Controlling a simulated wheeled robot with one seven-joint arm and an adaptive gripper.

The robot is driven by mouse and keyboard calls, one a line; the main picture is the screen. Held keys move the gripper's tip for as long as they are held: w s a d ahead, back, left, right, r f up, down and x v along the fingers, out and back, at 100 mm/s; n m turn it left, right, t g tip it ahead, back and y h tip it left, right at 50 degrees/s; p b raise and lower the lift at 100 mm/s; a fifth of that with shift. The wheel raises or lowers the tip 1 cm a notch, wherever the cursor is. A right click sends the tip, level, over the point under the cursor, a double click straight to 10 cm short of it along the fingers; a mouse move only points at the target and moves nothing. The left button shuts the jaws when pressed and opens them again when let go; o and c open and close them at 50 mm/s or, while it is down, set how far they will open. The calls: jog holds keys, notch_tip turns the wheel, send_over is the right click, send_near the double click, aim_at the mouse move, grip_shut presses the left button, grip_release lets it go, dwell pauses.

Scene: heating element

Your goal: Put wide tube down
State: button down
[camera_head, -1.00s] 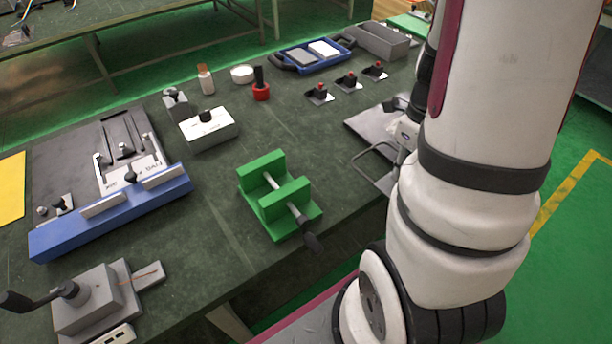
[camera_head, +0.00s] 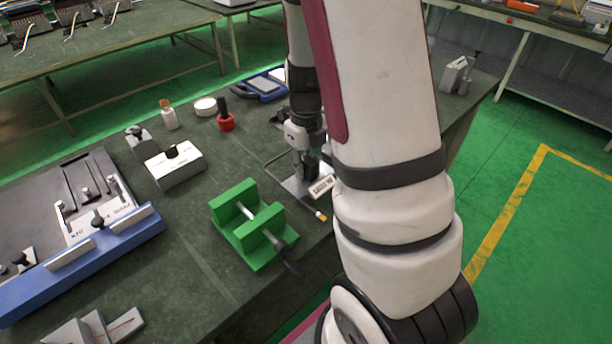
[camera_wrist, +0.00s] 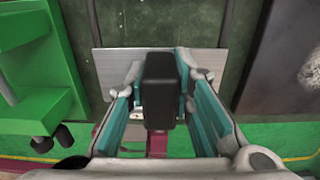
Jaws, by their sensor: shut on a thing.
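My gripper (camera_head: 307,166) is low over a grey metal plate near the table's right edge. The plate (camera_wrist: 115,70) also shows in the wrist view, below the fingers. There my gripper (camera_wrist: 160,85) has its teal-lined fingers on both sides of a black, block-like piece (camera_wrist: 160,75) and is shut on it. The piece's lower end is hidden, so I cannot tell whether it touches the plate. I cannot make out a clear wide tube shape. A small pale stick with a yellow end (camera_head: 320,216) shows at the plate's front.
A green clamp block (camera_head: 248,232) stands left of the plate; it also fills the left of the wrist view (camera_wrist: 35,75). A white box (camera_head: 174,168), a red-based part (camera_head: 226,122) and a blue tray (camera_head: 262,88) stand farther back. Bare table lies between clamp and white box.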

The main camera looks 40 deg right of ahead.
aim_at(306, 177)
jog(key=shift+f, duration=1.75)
jog(key=shift+f, duration=0.1)
jog(key=c, duration=1.4)
grip_release()
